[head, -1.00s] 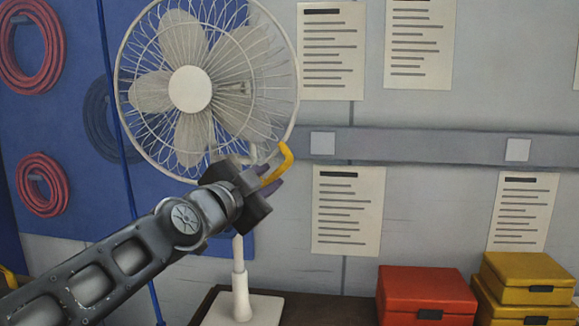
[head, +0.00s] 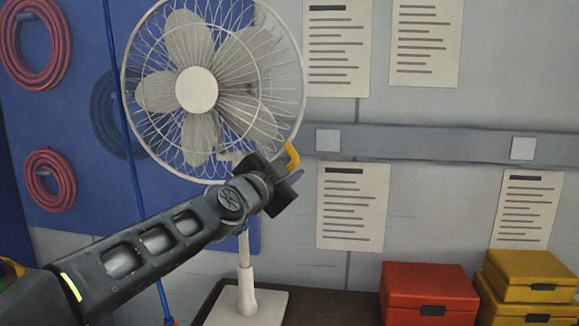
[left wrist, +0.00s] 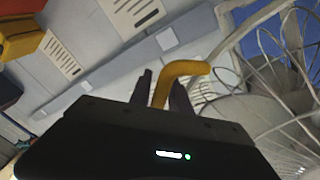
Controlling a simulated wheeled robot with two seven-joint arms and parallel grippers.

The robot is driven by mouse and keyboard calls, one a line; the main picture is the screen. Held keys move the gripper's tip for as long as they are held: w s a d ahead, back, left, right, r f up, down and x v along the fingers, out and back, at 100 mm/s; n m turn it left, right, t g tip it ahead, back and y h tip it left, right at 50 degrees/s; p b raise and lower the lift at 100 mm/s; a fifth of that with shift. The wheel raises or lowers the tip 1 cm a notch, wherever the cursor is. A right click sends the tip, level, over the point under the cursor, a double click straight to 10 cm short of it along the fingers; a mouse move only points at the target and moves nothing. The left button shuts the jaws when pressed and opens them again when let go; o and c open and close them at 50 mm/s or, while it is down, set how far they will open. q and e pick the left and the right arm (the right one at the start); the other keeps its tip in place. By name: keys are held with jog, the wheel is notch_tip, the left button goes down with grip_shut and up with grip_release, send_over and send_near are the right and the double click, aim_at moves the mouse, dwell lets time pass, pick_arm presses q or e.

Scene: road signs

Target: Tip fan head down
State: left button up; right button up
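A white fan (head: 214,88) with a round wire cage stands upright on a square base (head: 248,306); its head faces forward. A bent yellow handle (head: 292,154) shows at the lower right of the cage. My left gripper (head: 291,172) is at this handle, below and right of the fan head. In the left wrist view the yellow handle (left wrist: 184,70) rises between my two dark fingers (left wrist: 161,90), which look parted around it; whether they touch it is unclear. The cage (left wrist: 262,75) fills the right side there. My right gripper is out of view.
A red box (head: 428,290) and stacked yellow boxes (head: 528,277) are right of the fan base on the dark tabletop (head: 335,306). Paper sheets and a grey rail (head: 420,143) are on the wall. Red hose coils (head: 50,180) hang at left.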

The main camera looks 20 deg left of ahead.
pick_arm(q)
grip_shut()
dwell(1.5)
